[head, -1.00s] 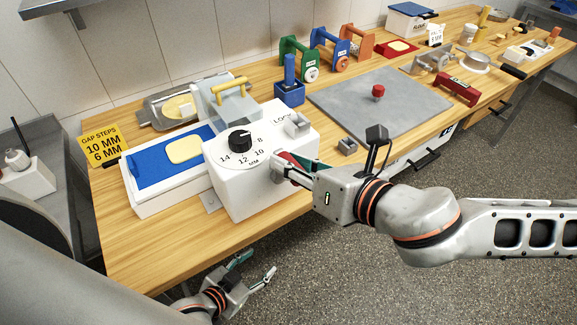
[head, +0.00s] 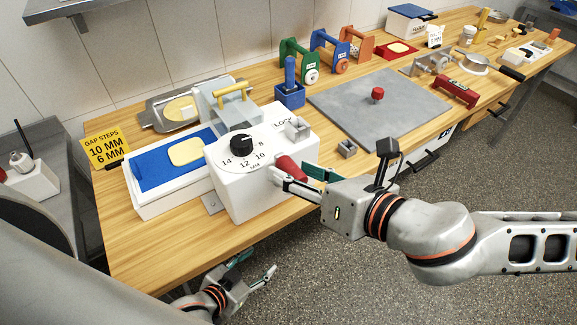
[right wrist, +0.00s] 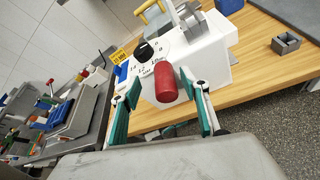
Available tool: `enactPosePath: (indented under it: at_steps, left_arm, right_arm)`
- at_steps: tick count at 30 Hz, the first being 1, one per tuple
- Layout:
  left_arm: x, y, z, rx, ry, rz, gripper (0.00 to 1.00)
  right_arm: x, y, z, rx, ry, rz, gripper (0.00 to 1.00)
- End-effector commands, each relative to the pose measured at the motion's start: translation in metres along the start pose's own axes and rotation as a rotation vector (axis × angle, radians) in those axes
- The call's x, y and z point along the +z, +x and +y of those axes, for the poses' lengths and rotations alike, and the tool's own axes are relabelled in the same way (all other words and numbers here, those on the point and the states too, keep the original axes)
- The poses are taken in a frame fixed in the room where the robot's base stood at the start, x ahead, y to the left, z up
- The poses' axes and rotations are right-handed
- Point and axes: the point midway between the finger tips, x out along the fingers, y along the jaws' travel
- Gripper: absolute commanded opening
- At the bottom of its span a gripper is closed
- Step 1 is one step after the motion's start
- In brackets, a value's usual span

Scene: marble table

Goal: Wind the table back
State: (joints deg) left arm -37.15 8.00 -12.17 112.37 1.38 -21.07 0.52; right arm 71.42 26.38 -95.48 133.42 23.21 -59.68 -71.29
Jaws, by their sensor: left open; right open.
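A white machine (head: 262,165) with a black dial (head: 241,145) stands at the table's near edge. A blue sliding table (head: 160,165) carrying a flat piece of dough (head: 187,152) lies on its left side. A red crank handle (head: 289,167) sticks out of the machine's front; it also shows in the right wrist view (right wrist: 165,84). My right gripper (head: 298,178) is open, with its fingers on either side of the handle; I see no clear contact. My left gripper (head: 256,268) is open and empty, low in front of the wooden table.
A yellow sign (head: 105,147) reads 10 MM and 6 MM. A metal pan (head: 155,117) with dough lies behind the machine. A grey slab (head: 400,100) with a red knob and a small metal block (head: 347,148) are to the right. Bare wood (head: 135,250) lies at front left.

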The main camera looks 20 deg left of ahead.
Motion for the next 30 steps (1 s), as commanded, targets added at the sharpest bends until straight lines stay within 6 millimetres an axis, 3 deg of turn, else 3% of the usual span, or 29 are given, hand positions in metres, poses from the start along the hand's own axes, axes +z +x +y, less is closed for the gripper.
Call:
enactPosePath:
  at_steps: [15, 30]
  left_arm:
    - [-0.011, -0.013, 0.002, 0.006, -0.001, -0.015, 0.49]
    - [-0.011, -0.013, 0.002, 0.006, -0.003, -0.011, 0.49]
  right_arm:
    - [0.0, -0.044, 0.0, -0.002, 0.001, 0.002, 0.45]
    - [-0.001, -0.045, 0.0, -0.001, 0.0, 0.001, 0.45]
